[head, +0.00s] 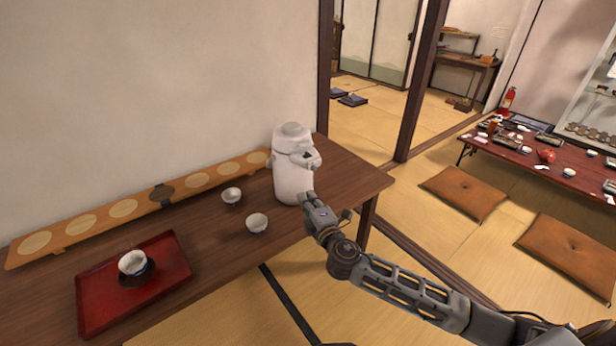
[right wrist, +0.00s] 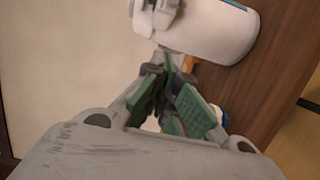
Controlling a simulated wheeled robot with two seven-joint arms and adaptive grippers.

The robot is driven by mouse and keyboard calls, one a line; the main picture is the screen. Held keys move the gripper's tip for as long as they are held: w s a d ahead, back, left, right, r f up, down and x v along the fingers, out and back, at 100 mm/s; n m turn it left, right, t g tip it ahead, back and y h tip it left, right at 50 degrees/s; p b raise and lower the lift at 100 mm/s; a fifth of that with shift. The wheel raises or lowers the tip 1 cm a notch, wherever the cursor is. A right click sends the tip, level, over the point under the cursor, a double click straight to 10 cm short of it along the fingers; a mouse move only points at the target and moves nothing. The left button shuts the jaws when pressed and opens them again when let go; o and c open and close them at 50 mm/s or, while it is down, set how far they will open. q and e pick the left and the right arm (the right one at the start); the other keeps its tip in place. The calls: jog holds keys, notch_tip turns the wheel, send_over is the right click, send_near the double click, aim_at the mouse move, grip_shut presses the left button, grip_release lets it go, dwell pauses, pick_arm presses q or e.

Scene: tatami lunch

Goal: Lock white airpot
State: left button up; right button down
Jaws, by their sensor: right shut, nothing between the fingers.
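The white airpot (head: 291,178) stands upright on the dark wooden table, near its right end. Its lid and spout are at the top, with the spout facing right. My right gripper (head: 312,200) is shut and empty, close to the airpot's lower right side in the head view. In the right wrist view the airpot (right wrist: 215,28) fills the top, just beyond the green-padded fingers (right wrist: 170,100). I cannot tell whether the fingers touch it. The lock on the airpot is too small to make out. My left gripper is not in view.
Two white cups (head: 257,222) stand left of the airpot. A red tray (head: 90,293) holds another cup (head: 133,262) on a dark saucer. A long wooden board (head: 90,222) lies along the wall. A low table (head: 520,160) and brown cushions (head: 464,192) are at right.

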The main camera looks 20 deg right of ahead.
jog(key=shift+d, duration=0.15)
dwell(0.3)
jog(key=shift+w, duration=0.25)
